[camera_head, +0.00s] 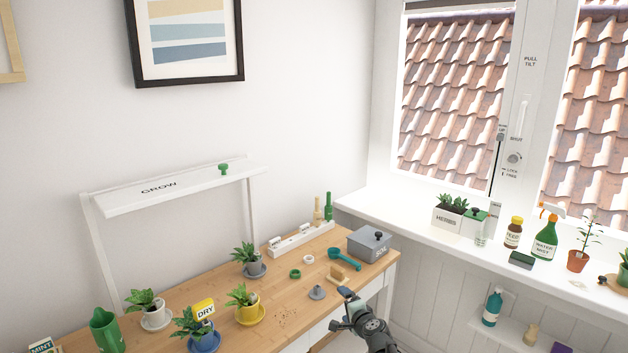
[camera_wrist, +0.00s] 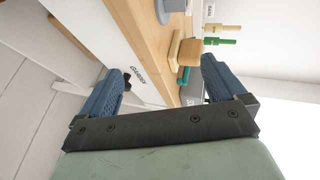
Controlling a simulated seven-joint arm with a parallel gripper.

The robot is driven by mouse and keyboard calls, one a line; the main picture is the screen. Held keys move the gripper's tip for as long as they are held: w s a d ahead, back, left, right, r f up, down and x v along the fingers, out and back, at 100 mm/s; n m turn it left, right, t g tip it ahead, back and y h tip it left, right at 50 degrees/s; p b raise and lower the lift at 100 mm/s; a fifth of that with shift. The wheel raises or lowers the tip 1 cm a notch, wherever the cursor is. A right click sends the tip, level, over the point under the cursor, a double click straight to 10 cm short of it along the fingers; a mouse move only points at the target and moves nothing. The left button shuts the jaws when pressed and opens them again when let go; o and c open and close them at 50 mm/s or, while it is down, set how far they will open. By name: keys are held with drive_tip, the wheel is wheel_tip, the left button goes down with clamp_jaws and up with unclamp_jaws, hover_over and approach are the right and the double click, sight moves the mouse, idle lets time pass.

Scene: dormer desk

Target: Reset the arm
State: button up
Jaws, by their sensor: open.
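My gripper (camera_head: 342,308) is at the front edge of the wooden desk (camera_head: 285,291), low in the middle of the head view. In the wrist view my gripper (camera_wrist: 166,85) shows two blue padded fingers spread wide apart with nothing between them. The desk front with lettering on a drawer (camera_wrist: 125,58) lies beyond the fingers. A wooden block-like piece (camera_wrist: 184,50) on the desk shows near the right finger. The same area in the head view has a wooden piece (camera_head: 337,274) and a grey conical piece (camera_head: 317,292) just behind the gripper.
Potted plants on saucers, a yellow DRY sign (camera_head: 203,309) and a green jug (camera_head: 105,329) stand on the left desk. A grey SOIL box (camera_head: 370,244) and teal scoop (camera_head: 345,259) are behind my gripper. The windowsill (camera_head: 400,212) holds bottles and pots at right.

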drive_tip(key=s+a+f+n+g, duration=0.1)
drive_tip(key=s+f+n+g, duration=0.8)
drive_tip(key=s+f, duration=1.7)
drive_tip(key=s+d+f+n+g+h, duration=0.1)
drive_tip(key=s+d+f+g, duration=0.1)
drive_tip(key=s, duration=0.8)
drive_tip(key=s+d+f+n+g+h, duration=0.2)
drive_tip(key=s+f+g, duration=0.3)
drive_tip(key=s, duration=0.5)
drive_tip(key=s+d+f+n+g+h, duration=0.1)
drive_tip(key=s+d+f+g, duration=0.3)
drive_tip(key=s, duration=0.6)
drive_tip(key=shift+f+h, duration=0.3)
